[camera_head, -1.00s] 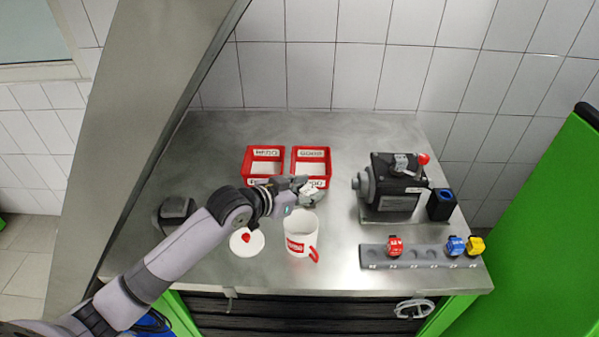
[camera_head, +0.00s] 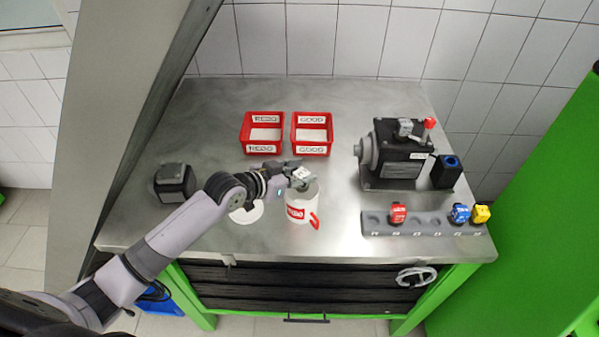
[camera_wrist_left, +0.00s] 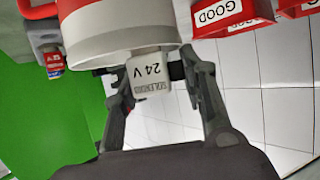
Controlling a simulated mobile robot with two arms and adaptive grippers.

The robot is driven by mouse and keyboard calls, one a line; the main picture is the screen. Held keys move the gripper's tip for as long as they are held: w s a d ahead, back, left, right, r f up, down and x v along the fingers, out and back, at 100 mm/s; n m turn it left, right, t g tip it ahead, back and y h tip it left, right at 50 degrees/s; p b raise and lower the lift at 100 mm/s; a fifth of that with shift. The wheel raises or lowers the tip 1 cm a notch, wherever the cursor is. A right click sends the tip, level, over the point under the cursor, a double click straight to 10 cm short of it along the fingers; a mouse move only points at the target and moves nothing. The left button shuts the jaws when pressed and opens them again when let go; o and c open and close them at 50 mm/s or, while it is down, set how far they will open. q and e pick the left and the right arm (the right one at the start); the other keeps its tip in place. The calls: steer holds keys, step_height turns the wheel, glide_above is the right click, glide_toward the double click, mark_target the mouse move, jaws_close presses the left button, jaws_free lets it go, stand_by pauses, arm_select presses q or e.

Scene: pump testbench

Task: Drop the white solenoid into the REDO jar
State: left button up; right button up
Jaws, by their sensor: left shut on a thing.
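The white solenoid, marked 24 V in the left wrist view (camera_wrist_left: 152,78), is held between the fingers of my left gripper (camera_head: 302,181). That gripper is shut on it at the back rim of the white REDO jar (camera_head: 300,212). The jar stands upright without its lid and has a red label and red handle. In the left wrist view, the jar's wall (camera_wrist_left: 115,30) lies right behind the solenoid; whether they touch I cannot tell. The jar's inside is mostly hidden by the gripper. My right gripper is not in view.
The white lid (camera_head: 246,214) lies left of the jar, partly under my left arm. Red REDO (camera_head: 262,149) and GOOD (camera_head: 312,150) bins stand behind. A dark pump (camera_head: 395,160) and a grey rack (camera_head: 430,224) with coloured solenoids are at the right.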

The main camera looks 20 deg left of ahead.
arm_select(q)
steer(key=shift+r, duration=0.15)
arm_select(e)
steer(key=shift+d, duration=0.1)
arm_select(q)
steer(key=o, duration=1.4)
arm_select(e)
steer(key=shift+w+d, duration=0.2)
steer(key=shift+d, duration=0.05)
arm_select(q)
steer(key=shift+s, duration=0.1)
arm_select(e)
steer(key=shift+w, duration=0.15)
arm_select(q)
steer(key=v, duration=1.2)
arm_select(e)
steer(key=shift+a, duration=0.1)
